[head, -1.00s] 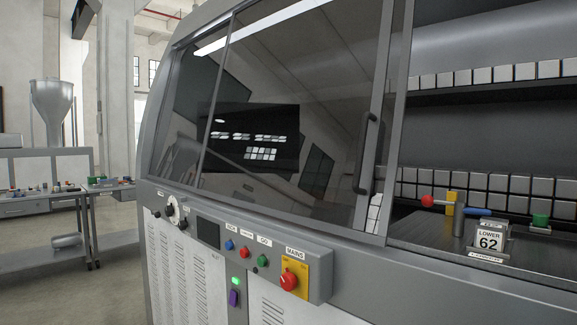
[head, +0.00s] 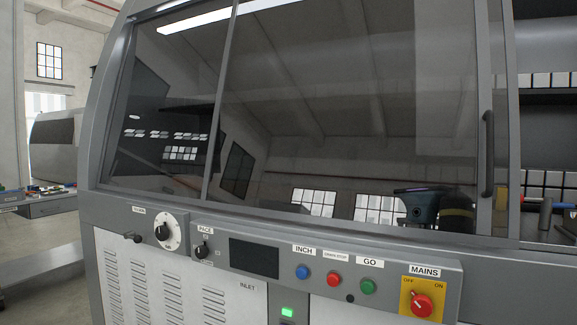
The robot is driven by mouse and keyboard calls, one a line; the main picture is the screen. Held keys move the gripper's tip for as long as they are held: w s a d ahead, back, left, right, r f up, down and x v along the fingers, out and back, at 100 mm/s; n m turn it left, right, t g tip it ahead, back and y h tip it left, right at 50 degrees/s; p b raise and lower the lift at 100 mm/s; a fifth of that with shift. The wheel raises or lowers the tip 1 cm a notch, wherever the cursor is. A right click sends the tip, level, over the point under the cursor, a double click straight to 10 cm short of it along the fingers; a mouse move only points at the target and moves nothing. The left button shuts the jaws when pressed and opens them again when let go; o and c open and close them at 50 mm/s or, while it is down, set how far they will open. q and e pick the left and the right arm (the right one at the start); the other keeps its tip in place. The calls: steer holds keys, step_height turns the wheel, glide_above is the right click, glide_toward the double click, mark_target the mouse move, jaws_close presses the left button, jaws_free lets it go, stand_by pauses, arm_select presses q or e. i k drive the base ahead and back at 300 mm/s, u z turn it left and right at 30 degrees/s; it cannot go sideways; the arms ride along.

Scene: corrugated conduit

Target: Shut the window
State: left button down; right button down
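The window (head: 340,110) is a large dark glass panel in a grey frame on the machine's front. Its black vertical handle (head: 488,155) is near its right edge. To the right of that edge is an open gap (head: 545,115), so the window stands partly open. The gap is cut off by the picture's right side. Neither of my grippers is in view.
Below the glass runs a control panel (head: 455,285) with a red MAINS knob (head: 422,305), INCH, stop and GO buttons, and dials. White blocks (head: 543,185) and a red-ended lever show inside the gap.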

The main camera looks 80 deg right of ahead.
mark_target(395, 117)
steer(key=z, duration=1.5)
